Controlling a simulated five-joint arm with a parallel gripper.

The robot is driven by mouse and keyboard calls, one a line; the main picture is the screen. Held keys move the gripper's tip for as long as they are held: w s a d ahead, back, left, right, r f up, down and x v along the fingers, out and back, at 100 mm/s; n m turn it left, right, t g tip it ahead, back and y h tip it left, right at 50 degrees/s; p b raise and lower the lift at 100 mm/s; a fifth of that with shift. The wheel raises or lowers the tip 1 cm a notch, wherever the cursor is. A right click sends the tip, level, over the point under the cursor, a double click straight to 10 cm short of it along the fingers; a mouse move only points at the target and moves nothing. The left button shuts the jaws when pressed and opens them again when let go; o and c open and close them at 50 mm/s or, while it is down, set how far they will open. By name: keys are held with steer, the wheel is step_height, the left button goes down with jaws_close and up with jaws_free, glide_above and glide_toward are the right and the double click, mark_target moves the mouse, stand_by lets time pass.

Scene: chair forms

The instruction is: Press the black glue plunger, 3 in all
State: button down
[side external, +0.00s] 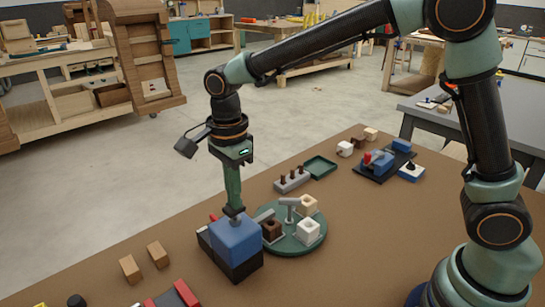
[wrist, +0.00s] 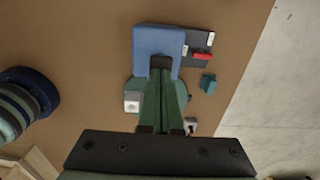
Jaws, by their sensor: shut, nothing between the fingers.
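My gripper (side external: 233,211) is shut and empty, pointing straight down. Its tips are at the top of a blue block (side external: 238,236) with a black lower part, touching or just above it. In the wrist view the closed green fingers (wrist: 161,66) end over the blue block (wrist: 150,42), with a dark patch at the tips; I cannot tell whether it is a plunger or the fingertips. A small black knob (side external: 410,164) stands on a blue and white unit at the back right, apart from my gripper. I cannot tell for certain which part is the glue plunger.
A round green turntable (side external: 300,245) with white, brown and cream blocks stands close right of the blue block. Behind it are a grey pegged block (side external: 292,180) and a green tray (side external: 320,167). Two wooden blocks (side external: 130,269) lie left.

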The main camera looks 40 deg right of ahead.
steer(key=shift+f, duration=0.75)
step_height(320, 180, up, 14)
steer(key=shift+r, duration=0.25)
stand_by(2.6)
steer(key=s+d+f+n+t, duration=0.2)
steer(key=s+d+n, duration=0.3)
steer(key=d+n, duration=0.3)
steer(key=s+d+f+n+t, duration=0.3)
steer(key=s+d+n, duration=0.3)
steer(key=d+n, duration=0.3)
steer(key=shift+s+d+n+t, duration=0.2)
steer(key=shift+d+n+t, duration=0.1)
steer(key=shift+n, duration=0.2)
